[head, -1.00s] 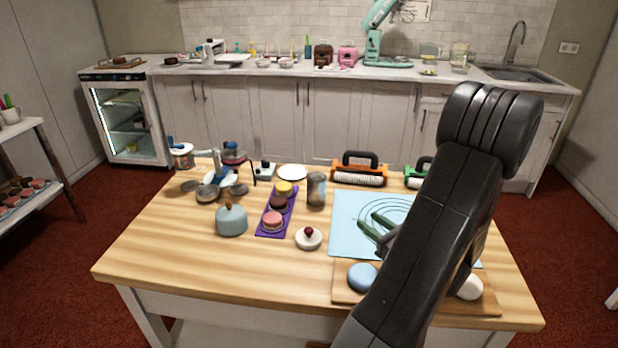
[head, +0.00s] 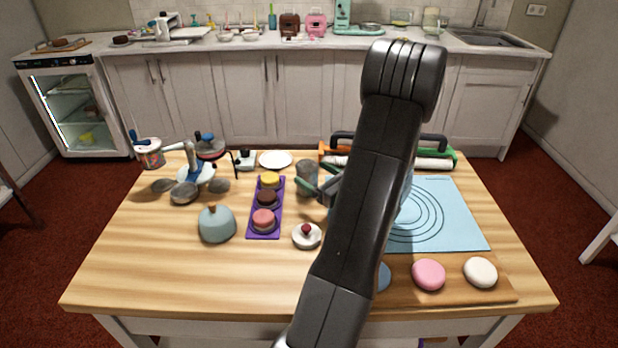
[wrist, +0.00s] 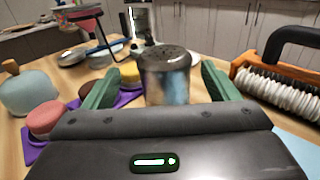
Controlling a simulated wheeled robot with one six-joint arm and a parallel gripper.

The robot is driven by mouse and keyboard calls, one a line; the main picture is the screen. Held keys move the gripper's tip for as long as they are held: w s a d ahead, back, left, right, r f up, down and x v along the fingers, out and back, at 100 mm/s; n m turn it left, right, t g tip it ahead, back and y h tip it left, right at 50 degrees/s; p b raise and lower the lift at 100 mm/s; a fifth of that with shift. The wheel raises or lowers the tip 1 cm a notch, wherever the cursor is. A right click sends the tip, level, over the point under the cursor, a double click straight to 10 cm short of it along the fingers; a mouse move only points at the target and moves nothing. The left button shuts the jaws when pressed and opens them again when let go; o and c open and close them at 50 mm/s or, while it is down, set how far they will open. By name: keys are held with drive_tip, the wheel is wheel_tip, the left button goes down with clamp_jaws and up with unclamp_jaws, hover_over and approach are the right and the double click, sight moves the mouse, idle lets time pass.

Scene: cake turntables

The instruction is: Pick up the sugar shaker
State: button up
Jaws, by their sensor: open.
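The sugar shaker (head: 305,171) is a grey metal cylinder with a domed, holed top. It stands upright on the wooden table, right of the purple mat. In the wrist view the shaker (wrist: 167,78) appears between the two green fingers. My gripper (head: 319,187) is open, with its fingers close to the shaker in the head view. In the wrist view, gaps show between my gripper (wrist: 158,80) and the shaker's sides. The shaker's lower part is hidden by the gripper body, and I cannot tell whether the fingers reach fully around it.
A purple mat (head: 256,229) with several small cakes lies left of the shaker. A white dish (head: 307,240) with a cherry-topped item is in front. A blue-green lidded pot (head: 217,224) stands further left. An orange-framed roller (wrist: 270,80) is at the right, beyond the fingers.

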sight(302, 167)
drive_tip(key=x, duration=0.4)
drive_tip(key=f+x, duration=0.1)
drive_tip(key=x, duration=0.1)
drive_tip(key=shift+w+d, duration=0.15)
drive_tip(key=shift+d, duration=0.05)
drive_tip(key=shift+c, duration=0.4)
drive_tip(key=c, duration=1.1)
drive_tip(key=shift+r, duration=0.1)
drive_tip(key=shift+c, duration=0.2)
